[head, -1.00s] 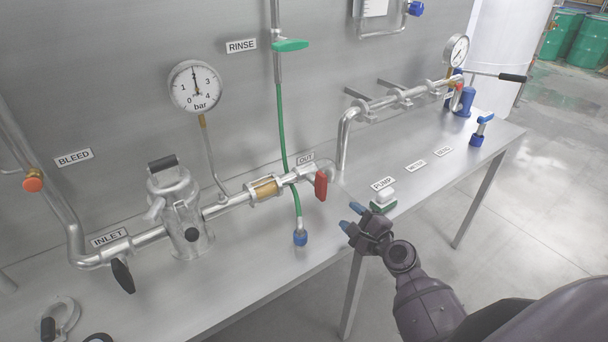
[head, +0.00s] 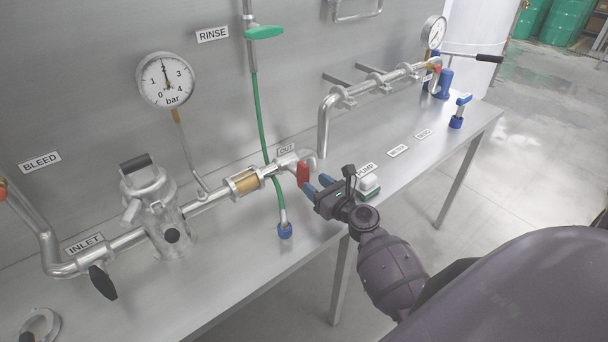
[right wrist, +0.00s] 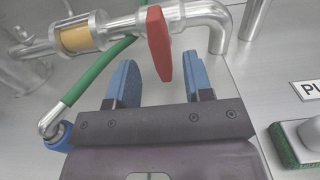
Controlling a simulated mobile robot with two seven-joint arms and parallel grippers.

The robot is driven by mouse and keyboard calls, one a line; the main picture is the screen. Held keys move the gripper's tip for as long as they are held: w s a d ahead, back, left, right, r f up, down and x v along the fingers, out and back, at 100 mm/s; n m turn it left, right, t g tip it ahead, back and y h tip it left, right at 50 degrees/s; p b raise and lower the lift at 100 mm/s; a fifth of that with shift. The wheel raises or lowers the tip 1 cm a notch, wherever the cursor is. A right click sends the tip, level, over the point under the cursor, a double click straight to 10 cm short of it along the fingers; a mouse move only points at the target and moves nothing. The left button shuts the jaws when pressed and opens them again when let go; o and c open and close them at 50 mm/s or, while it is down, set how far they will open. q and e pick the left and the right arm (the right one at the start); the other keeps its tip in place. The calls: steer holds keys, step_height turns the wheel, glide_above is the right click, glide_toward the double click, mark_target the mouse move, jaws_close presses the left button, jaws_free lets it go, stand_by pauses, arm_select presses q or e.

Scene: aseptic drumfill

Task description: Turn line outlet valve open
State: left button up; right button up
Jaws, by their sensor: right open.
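The line outlet valve has a red handle (head: 303,174) on the steel pipe under the OUT label (head: 286,150). The handle hangs down across the pipe's line. In the right wrist view the red handle (right wrist: 159,44) shows just beyond and between the blue fingertips. My right gripper (head: 317,186) is open and empty, its fingers pointing at the handle. In the right wrist view the gripper (right wrist: 163,82) has a finger on either side below the handle; I cannot tell whether it touches. My left gripper is not in view.
A green hose (head: 262,120) with a blue end fitting (head: 285,230) hangs left of the valve. A gauge (head: 166,80) and a strainer pot (head: 155,207) stand further left.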

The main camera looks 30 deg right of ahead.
mark_target(307, 177)
steer(key=shift+w+a, duration=0.2)
steer(key=shift+w, duration=2.55)
jaws_close()
